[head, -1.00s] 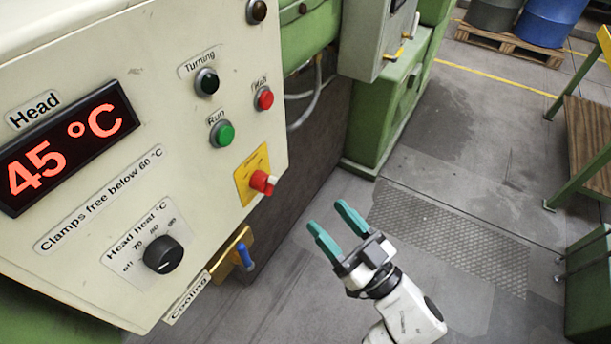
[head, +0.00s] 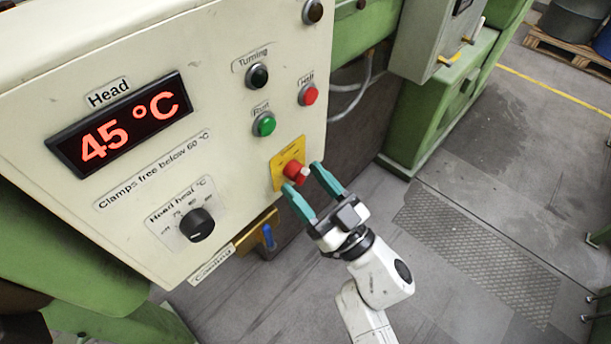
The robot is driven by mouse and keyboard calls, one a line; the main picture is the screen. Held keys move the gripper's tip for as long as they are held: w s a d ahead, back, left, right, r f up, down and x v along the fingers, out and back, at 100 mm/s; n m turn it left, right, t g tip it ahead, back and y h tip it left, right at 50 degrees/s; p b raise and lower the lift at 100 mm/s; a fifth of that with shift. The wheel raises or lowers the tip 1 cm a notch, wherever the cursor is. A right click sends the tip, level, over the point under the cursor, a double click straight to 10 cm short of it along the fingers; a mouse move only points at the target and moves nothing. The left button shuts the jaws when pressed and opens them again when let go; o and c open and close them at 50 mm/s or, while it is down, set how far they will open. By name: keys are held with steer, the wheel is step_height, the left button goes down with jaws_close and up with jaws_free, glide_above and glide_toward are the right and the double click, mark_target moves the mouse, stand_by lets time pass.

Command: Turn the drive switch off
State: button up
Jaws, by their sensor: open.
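The drive switch appears to be the red rotary switch (head: 295,172) on a yellow plate (head: 289,153) at the lower right of the cream control panel (head: 200,100). It has a pale handle end pointing right. My gripper (head: 305,178) has teal fingers and is open. Its fingertips are at the switch in the picture, one below it and one to its right. I cannot tell whether they touch it. The left fingertip overlaps the lower edge of the yellow plate.
The panel also has a green Run button (head: 264,125), a red Halt button (head: 308,94), a dark Turning lamp (head: 257,76) and a black head heat knob (head: 197,225). The display (head: 120,124) reads 45 °C. A blue-handled cooling valve (head: 268,237) hangs below.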

steer(key=shift+w+a+r, duration=0.15)
steer(key=shift+w+a, duration=0.15)
steer(key=shift+a, duration=0.05)
steer(key=c, duration=1)
